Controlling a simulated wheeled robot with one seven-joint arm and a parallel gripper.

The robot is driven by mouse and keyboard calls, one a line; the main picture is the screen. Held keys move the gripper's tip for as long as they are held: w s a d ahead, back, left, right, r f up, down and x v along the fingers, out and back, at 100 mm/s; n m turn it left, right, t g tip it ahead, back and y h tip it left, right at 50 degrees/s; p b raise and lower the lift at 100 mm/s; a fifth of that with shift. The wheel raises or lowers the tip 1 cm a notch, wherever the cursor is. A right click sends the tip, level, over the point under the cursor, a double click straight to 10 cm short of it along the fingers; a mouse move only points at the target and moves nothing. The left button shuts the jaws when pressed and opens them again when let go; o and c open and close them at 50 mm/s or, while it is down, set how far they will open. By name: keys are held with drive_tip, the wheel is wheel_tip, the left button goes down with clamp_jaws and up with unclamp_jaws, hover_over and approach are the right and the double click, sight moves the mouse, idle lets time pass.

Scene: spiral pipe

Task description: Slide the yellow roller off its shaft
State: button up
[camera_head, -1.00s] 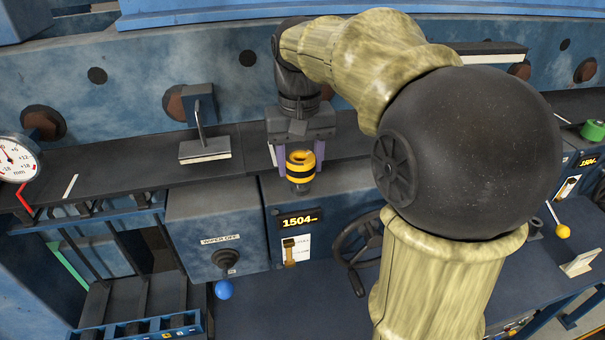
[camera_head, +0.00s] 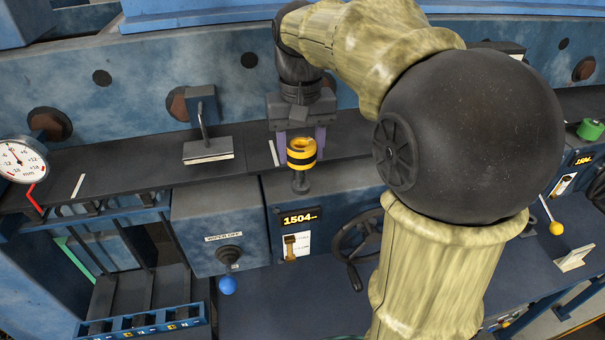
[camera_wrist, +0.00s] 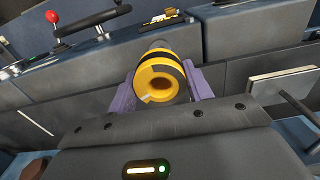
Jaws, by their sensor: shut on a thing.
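The yellow roller with black bands (camera_head: 302,153) stands upright at the front edge of the dark ledge, above the 1504 display. My gripper (camera_head: 301,149) comes down from above, its purple fingers shut on the roller from both sides. The dark shaft (camera_head: 300,183) shows below the roller, its lower part bare. I cannot tell whether the shaft's top is still inside the roller. In the wrist view the roller (camera_wrist: 158,66) faces the camera with its dark hole, between the two fingers (camera_wrist: 163,90).
A bracket with a flat plate (camera_head: 207,150) stands left on the ledge (camera_head: 120,178). A round dial (camera_head: 20,162) is at far left. Below are a blue-knobbed lever (camera_head: 228,285) and a handwheel (camera_head: 358,242). A green roller (camera_head: 590,129) sits at far right. Open space lies in front of the panel.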

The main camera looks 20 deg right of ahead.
drive_tip(key=shift+r+p, duration=0.8)
drive_tip(key=shift+r, duration=0.25)
drive_tip(key=shift+f, duration=0.1)
